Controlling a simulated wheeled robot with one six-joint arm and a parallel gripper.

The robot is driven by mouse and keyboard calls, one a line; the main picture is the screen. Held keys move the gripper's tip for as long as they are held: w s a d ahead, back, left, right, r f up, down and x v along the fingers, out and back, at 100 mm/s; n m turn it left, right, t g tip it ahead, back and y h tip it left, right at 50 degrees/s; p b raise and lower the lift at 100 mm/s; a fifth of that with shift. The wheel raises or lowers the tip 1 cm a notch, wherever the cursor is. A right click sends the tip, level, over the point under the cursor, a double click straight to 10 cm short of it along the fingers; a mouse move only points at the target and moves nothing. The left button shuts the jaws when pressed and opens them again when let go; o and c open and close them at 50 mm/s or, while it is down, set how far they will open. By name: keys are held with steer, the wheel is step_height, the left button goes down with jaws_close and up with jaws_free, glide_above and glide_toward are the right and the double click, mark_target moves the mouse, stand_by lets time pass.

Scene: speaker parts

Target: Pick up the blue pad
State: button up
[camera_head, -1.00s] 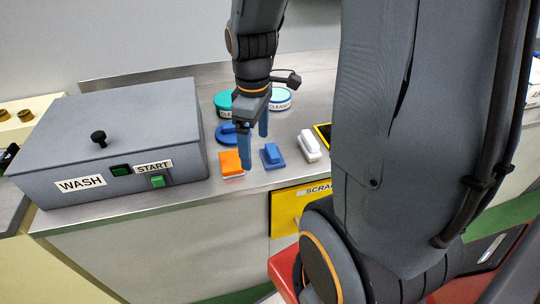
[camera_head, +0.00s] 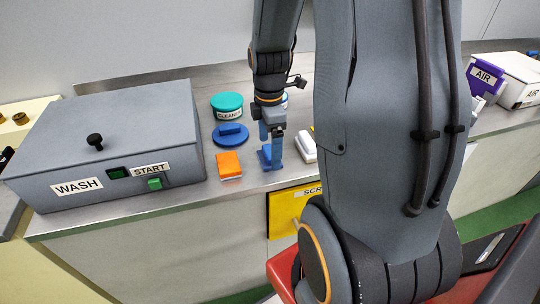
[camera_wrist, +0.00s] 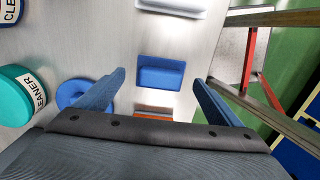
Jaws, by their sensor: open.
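The blue pad (camera_head: 265,158) lies on the steel counter, with a raised block on its top. In the head view my gripper (camera_head: 271,148) is just over it and partly hides it. In the wrist view the blue pad (camera_wrist: 161,73) lies below and between the two blue fingertips of my gripper (camera_wrist: 159,80). The gripper is open and nothing is held. Clear counter shows between the pad and each finger in that view, but the remaining height is hard to judge.
An orange pad (camera_head: 229,166) and a white pad (camera_head: 306,147) lie on either side. A round blue piece with a handle (camera_head: 231,136) and a teal cleaner tub (camera_head: 227,106) are behind. The grey wash box (camera_head: 105,140) stands at left. The counter's front edge is close.

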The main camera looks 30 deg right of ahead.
mark_target(270, 151)
steer(key=shift+f, duration=1.15)
steer(key=c, duration=1.1)
steer(key=shift+c, duration=0.3)
steer(key=shift+r, duration=0.1)
step_height(270, 151, up, 10)
steer(key=shift+f+b, duration=0.1)
steer(key=shift+b, duration=0.25)
steer(key=o, duration=0.4)
steer(key=shift+c, duration=1.4)
